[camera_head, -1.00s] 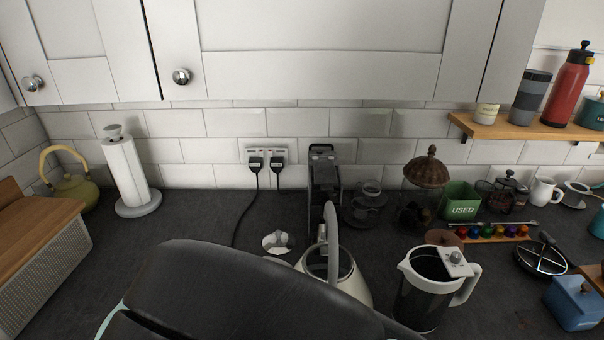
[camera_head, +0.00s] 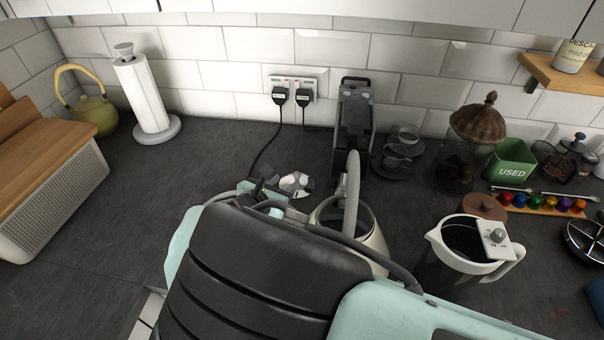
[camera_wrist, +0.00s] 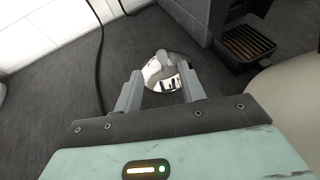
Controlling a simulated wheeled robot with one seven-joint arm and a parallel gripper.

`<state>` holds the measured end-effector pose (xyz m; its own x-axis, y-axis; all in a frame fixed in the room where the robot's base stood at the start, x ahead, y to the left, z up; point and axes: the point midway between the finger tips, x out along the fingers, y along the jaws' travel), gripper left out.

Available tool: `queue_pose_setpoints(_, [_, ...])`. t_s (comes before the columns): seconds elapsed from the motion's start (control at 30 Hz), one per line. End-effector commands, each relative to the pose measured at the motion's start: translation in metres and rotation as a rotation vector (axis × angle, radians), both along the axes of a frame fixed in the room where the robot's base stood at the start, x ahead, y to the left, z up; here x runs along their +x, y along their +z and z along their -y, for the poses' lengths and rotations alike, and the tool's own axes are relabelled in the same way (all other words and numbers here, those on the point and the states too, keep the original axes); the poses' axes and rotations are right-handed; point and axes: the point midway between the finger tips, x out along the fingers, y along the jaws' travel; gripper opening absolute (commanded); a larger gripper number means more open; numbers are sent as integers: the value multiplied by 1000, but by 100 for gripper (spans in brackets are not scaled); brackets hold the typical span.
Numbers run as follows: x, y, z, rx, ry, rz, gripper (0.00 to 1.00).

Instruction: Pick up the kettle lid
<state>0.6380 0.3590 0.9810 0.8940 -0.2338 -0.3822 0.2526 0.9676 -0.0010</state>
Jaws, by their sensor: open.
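The kettle lid (camera_wrist: 165,70) is a shiny round metal piece with a light knob, lying on the dark worktop. In the head view the lid (camera_head: 297,183) lies just left of the open cream kettle (camera_head: 372,238), whose grey handle arches over it. My gripper (camera_wrist: 160,88) is open and empty in the wrist view, its two grey fingers pointing at the lid, with the lid's near part between or just beyond the tips. Whether the fingers touch it I cannot tell. In the head view my gripper (camera_head: 265,192) is at the lid's left, partly hidden by my arm.
A coffee machine (camera_head: 354,125) stands behind the kettle; its drip tray (camera_wrist: 246,43) shows in the wrist view. A black cable (camera_head: 268,150) runs down left of the lid. A white jug (camera_head: 465,240) stands to the right. The worktop (camera_head: 190,165) at left is clear.

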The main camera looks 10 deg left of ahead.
Motion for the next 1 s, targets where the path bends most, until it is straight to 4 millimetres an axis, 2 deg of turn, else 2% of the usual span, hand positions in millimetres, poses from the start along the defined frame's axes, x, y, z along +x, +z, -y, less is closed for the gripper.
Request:
queue_pose_setpoints(0.03, [10,-8,3,0,-2,0,40])
queue_pose_setpoints(0.2, [32,-16,9,2,-2,1,40])
queue_pose_setpoints(0.47, [45,-20,13,1,-1,0,40])
queue_pose_setpoints(0.73, [78,-35,24,1,-3,1,40])
queue_pose_setpoints(0.83, [85,-36,25,2,-1,0,40])
queue_pose_setpoints(1.0, [86,-35,25,1,0,0,40])
